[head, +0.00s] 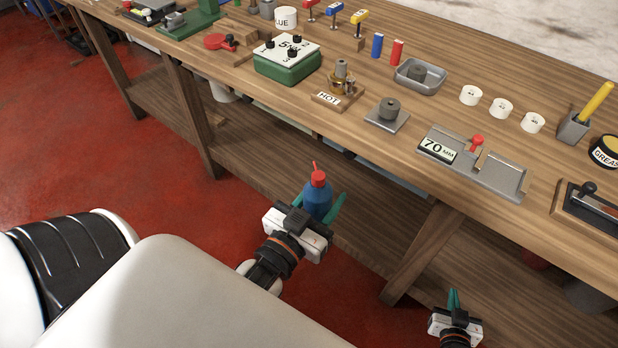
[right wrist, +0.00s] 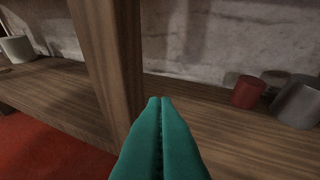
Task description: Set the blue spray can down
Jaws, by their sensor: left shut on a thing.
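The blue spray can (head: 317,199) has a red cap with a thin red nozzle. It is upright in the head view, in front of the workbench's front edge and below the top. My left gripper (head: 322,208) is shut on it, with teal fingers on either side of the can. The can's lower part is hidden by the gripper body. My right gripper (head: 454,299) is low at the lower right of the head view, by the bench's lower shelf. In the right wrist view its teal fingers (right wrist: 161,135) are together with nothing between them.
The wooden workbench (head: 390,158) holds a green box, a HOT block (head: 327,98), a grey tray (head: 420,76), white cups and a 70 mm gauge (head: 437,149). A bench leg (head: 422,252) stands between my grippers. A red pot (right wrist: 247,92) and a grey one are on the lower shelf.

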